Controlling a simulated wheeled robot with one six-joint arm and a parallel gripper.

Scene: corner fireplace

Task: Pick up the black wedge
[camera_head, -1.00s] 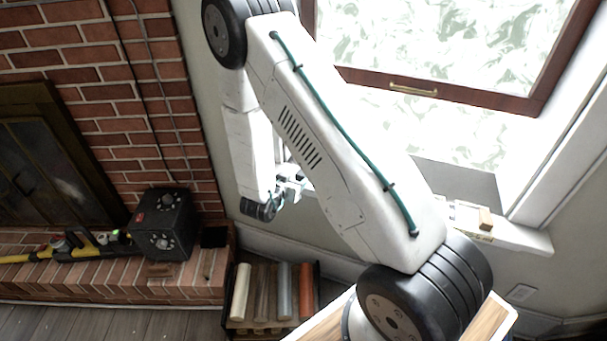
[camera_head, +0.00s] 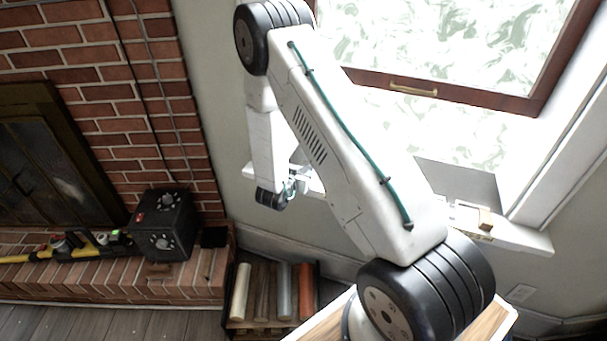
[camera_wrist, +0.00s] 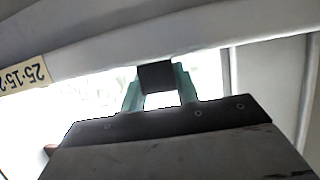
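My gripper shows in the wrist view (camera_wrist: 158,80) with two teal fingers. A small black block, which looks like the black wedge (camera_wrist: 157,76), sits between the fingertips with no clear gap on either side. The fingers look shut on it, and its wedge shape cannot be made out from this side. In the head view my gripper (camera_head: 299,181) is small, beside the wall at the left end of the white window sill. The wedge cannot be made out there.
The white sill (camera_head: 520,236) carries a grey panel (camera_head: 460,183) and a small wooden block (camera_head: 486,218). A black box with knobs (camera_head: 162,225) and a yellow tool (camera_head: 75,246) lie on the brick hearth. A rack of rolls (camera_head: 272,292) stands below. A numbered label (camera_wrist: 24,75) shows in the wrist view.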

